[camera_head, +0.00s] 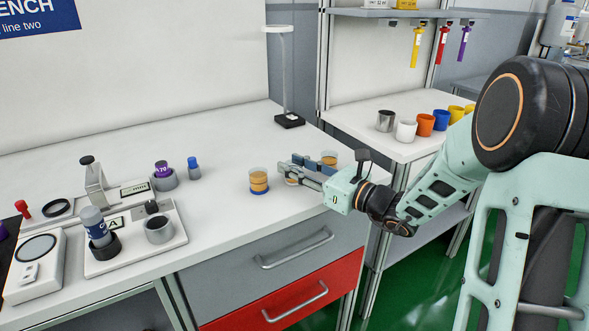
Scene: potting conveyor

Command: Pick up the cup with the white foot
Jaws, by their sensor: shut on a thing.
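My gripper (293,165) reaches in from the right, low over the front part of the white bench. Its fingers are shut on a clear cup with amber contents (291,182), which shows only in part below the near finger. The colour of this cup's foot is hidden or too small to tell. A similar cup with a blue foot (259,182) stands upright just left of the fingers. Another amber cup (330,157) shows behind the gripper, its lower part hidden. I cannot make out a white foot on any of these cups.
A lamp stand (290,119) stands at the bench's back corner. Small devices and a tray (133,252) fill the left side. Drawers (288,256) lie below the front edge. Coloured pots (425,125) stand on a second table at right. The middle back of the bench is clear.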

